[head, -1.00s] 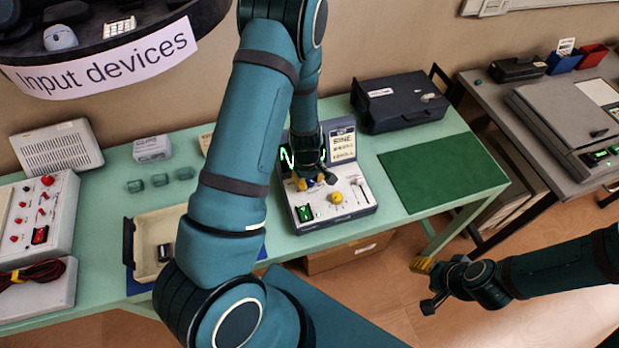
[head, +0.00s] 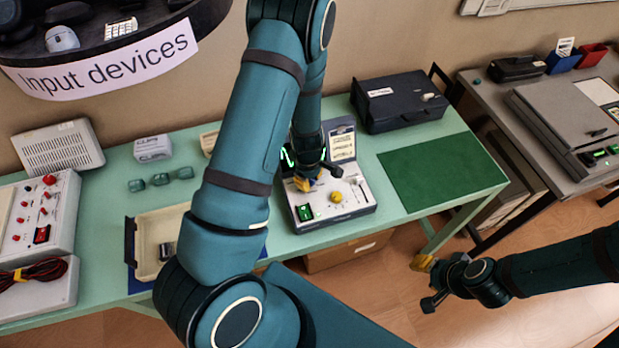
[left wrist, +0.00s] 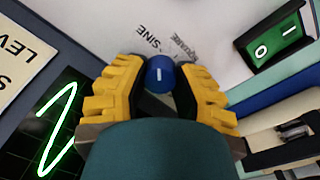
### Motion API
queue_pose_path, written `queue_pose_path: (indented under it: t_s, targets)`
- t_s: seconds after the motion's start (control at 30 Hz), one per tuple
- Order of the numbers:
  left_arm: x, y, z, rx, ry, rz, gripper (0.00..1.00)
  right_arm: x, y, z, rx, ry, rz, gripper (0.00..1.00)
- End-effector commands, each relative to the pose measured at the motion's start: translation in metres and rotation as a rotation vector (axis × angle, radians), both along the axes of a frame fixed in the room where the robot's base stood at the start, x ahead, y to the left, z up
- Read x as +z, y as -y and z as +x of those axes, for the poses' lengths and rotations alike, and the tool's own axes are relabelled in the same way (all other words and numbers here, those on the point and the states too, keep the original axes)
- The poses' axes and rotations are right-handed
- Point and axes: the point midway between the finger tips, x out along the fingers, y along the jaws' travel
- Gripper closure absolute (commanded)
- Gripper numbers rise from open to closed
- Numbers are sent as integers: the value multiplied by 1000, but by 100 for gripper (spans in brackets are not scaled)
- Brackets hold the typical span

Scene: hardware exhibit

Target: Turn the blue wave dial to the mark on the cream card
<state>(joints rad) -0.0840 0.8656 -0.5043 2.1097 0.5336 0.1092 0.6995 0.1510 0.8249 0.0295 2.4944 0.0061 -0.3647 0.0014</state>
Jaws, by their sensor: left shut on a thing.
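The blue wave dial (left wrist: 160,73) sits between the yellow fingers of my left gripper (left wrist: 160,84) in the left wrist view. The gripper is shut on it. The dial's white line stands roughly upright in that view, towards the printed SINE and SQUARE labels. In the head view my left gripper (head: 304,184) reaches down to the instrument panel and largely hides the dial. The cream card (head: 342,146) stands at the back of the instrument; its edge shows in the left wrist view (left wrist: 20,62). Its mark is not legible. My right gripper (head: 423,263) hangs off the table, its opening unclear.
A cream tray (head: 151,245) lies left. A dark case (head: 400,103) and green mat (head: 440,172) lie right.

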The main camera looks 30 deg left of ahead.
Motion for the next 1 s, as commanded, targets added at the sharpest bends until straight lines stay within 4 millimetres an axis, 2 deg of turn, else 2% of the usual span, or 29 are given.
queue_pose_path:
  t_s: [0.07,0.1,0.17,0.67,0.83,1.0]
  targets:
    - [-1,-1,-1,3,-2,2,100,0,0,0,0,0,0,53]
    - [-1,-1,-1,3,-2,2,60,0,0,0,0,0,0,53]
    - [-1,-1,-1,2,-2,2,39,0,0,0,0,0,0,53]
    - [0,-1,1,-42,2,1,37,-2,0,0,0,0,0,53]
    - [-1,-1,1,-238,2,2,37,-8,0,0,0,0,0,53]
    - [-1,-1,1,-552,1,0,37,-11,0,0,0,0,0,53]
